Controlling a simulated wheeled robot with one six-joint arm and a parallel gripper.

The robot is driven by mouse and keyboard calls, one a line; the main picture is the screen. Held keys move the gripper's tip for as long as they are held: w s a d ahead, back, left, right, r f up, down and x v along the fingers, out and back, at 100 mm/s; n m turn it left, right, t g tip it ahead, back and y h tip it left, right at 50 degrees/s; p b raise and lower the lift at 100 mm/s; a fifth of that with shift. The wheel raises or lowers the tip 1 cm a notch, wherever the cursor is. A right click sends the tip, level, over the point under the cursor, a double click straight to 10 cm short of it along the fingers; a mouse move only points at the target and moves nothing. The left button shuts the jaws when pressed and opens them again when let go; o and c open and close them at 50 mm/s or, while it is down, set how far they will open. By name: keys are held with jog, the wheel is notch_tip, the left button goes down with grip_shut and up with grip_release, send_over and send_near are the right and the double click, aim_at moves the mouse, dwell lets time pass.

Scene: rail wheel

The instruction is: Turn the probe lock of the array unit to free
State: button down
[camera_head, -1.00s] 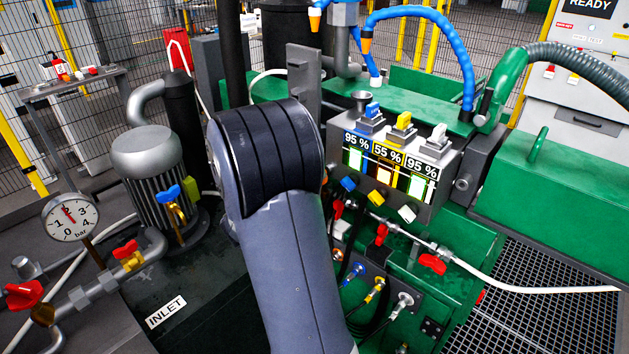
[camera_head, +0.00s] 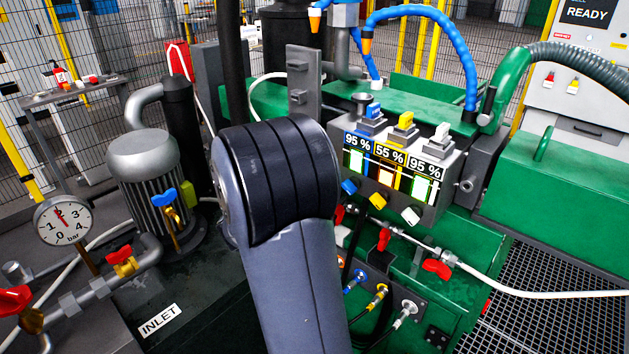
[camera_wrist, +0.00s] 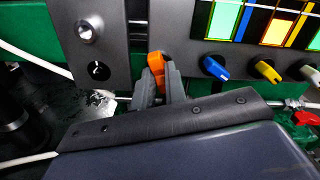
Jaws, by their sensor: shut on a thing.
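An orange lever (camera_wrist: 156,64) stands out from the grey panel (camera_wrist: 115,22) in the wrist view, left of the blue knob. It is the likely probe lock, though no label on it is legible. My gripper (camera_wrist: 160,76) has its two grey fingers shut on this orange lever, one on each side. The lever looks roughly upright in that view. Its base is partly hidden by the fingers. In the head view, my arm covers the gripper and the lever. The array unit (camera_head: 452,187) shows there with lit displays reading 95 %, 55 % and 95 %.
Blue (camera_wrist: 215,68), yellow (camera_wrist: 266,71) and white knobs sit close right of my gripper. A round metal knob (camera_wrist: 87,30) is on the panel to the left. A red-handled valve (camera_head: 437,268) and a white hose (camera_head: 540,294) lie below the array unit.

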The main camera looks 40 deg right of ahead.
jog(key=shift+f+m+b, duration=0.15)
jog(key=shift+m+b, duration=0.8)
jog(key=shift+b, duration=0.2)
jog(key=shift+f+m+b, duration=0.1)
jog(key=shift+m+b, duration=0.85)
jog(key=shift+b, duration=0.15)
jog(key=c, duration=1.3)
grip_release()
jog(key=shift+r, duration=0.25)
jog(key=shift+a, duration=0.15)
jog(key=a, duration=0.4)
jog(key=a+p, duration=0.1)
jog(key=a, duration=0.1)
jog(key=shift+s+a, duration=0.25)
jog(key=shift+a, duration=0.1)
jog(key=d, duration=0.7)
jog(key=shift+w, duration=0.25)
